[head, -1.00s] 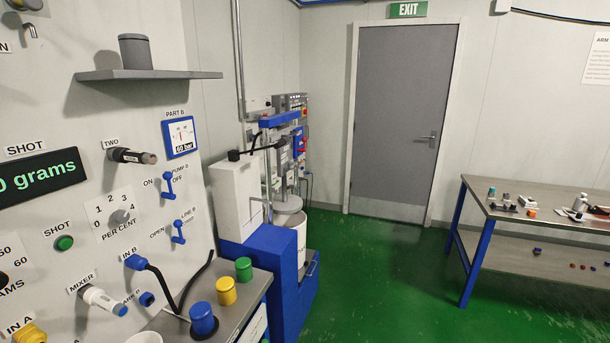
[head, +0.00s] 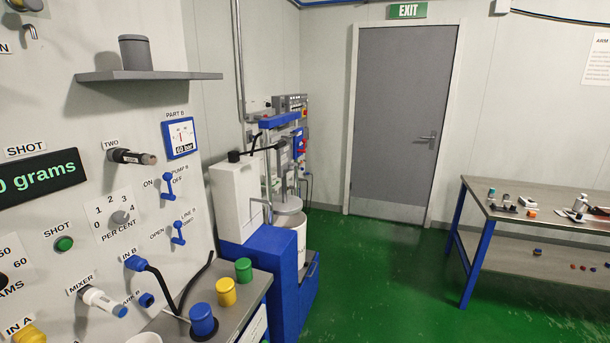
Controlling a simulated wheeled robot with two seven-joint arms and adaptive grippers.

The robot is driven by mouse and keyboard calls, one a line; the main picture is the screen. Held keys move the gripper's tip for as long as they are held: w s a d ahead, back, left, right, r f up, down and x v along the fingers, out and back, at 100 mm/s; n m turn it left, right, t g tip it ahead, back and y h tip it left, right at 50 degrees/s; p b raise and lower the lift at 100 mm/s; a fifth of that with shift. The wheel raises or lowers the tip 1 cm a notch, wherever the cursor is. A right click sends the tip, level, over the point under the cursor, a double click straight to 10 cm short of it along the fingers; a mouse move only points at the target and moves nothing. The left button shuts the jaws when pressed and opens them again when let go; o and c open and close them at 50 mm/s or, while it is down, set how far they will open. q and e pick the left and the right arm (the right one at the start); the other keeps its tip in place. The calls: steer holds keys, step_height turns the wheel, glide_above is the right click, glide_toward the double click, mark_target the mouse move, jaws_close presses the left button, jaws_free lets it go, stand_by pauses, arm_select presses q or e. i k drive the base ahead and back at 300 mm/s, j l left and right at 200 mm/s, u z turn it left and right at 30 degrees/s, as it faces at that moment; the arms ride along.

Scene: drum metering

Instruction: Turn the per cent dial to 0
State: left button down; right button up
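The per cent dial (head: 120,217) is a small grey knob on a white plate (head: 115,210) on the wall panel at the left. The numbers 0, 1, 2, 3 and 4 run around it, with 0 at its lower left and 4 at its right. The words PER CENT are under it. The knob looks turned toward the right side, near the 4, but it is too small to be sure of the exact setting. Neither of my grippers shows in the head view.
Near the dial are a green SHOT button (head: 64,244), a blue PUMP B lever (head: 168,187) and a blue LINE B lever (head: 178,232). A grey shelf (head: 170,76) juts out above. A bench (head: 232,299) with coloured caps stands below.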

mark_target(121, 217)
steer(key=u, duration=1.25)
steer(key=k+l+z, duration=0.1)
steer(key=k+l, duration=0.1)
steer(key=l, duration=0.05)
